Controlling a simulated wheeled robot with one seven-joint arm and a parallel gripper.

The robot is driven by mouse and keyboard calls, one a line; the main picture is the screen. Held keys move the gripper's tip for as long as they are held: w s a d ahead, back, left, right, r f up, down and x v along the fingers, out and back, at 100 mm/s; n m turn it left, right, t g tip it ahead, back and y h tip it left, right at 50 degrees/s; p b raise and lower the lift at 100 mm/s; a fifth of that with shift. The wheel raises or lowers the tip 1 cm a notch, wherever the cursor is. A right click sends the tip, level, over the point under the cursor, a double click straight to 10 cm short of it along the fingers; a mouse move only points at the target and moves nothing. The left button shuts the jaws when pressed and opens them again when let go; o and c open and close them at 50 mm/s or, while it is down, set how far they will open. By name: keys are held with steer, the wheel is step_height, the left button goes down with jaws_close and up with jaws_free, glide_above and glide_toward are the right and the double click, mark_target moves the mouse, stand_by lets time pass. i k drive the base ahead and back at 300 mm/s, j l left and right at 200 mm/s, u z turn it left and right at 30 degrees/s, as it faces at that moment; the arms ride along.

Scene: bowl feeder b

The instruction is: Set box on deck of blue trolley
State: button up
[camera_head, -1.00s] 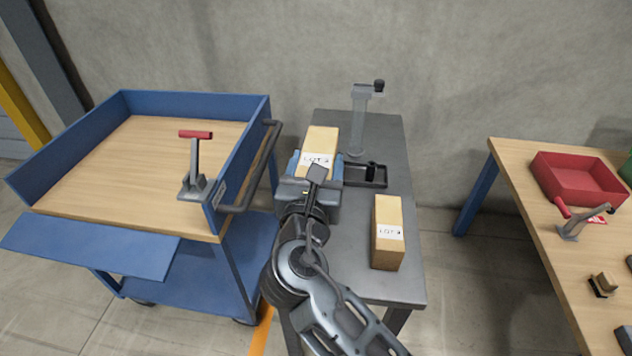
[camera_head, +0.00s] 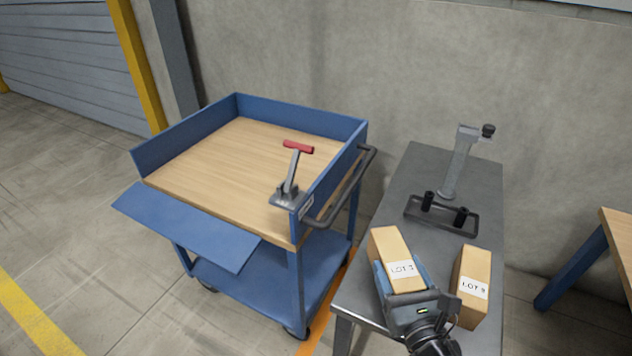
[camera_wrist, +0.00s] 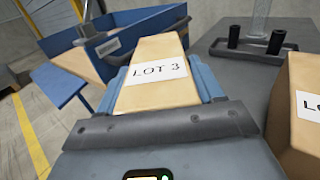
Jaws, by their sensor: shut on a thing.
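My gripper (camera_head: 405,280) is shut on a tan box (camera_head: 389,243) with a white label. In the wrist view the held box (camera_wrist: 158,47) reads LOT 3 and sits between the blue fingers. It is over the near left part of the grey table; I cannot tell how high. The blue trolley (camera_head: 146,158) stands to the left, its wooden deck (camera_head: 228,160) bare except for a red-handled clamp (camera_head: 290,177) at the near right corner. Blue walls rise around the deck, and its near side has a lowered blue flap (camera_head: 185,227).
A second labelled box (camera_head: 472,283) stands on the grey table (camera_head: 410,188), close to the right of my gripper. A black tray with two posts (camera_head: 441,213) and an upright grey stand (camera_head: 461,163) are behind. The trolley handle (camera_head: 342,205) juts toward the table.

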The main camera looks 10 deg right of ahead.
mark_target(251, 171)
steer(key=i+j+u, duration=0.3)
steer(key=j+u, duration=0.15)
steer(key=i+j+u, duration=0.6)
steer(key=i+j, duration=0.25)
steer(key=i+j+z, duration=0.15)
steer(key=z, duration=0.25)
steer(key=i+j+z, duration=0.2)
steer(key=i+z, duration=0.25)
steer(key=j+z, duration=0.4)
steer(key=i+j+z, duration=0.2)
steer(key=z, duration=0.25)
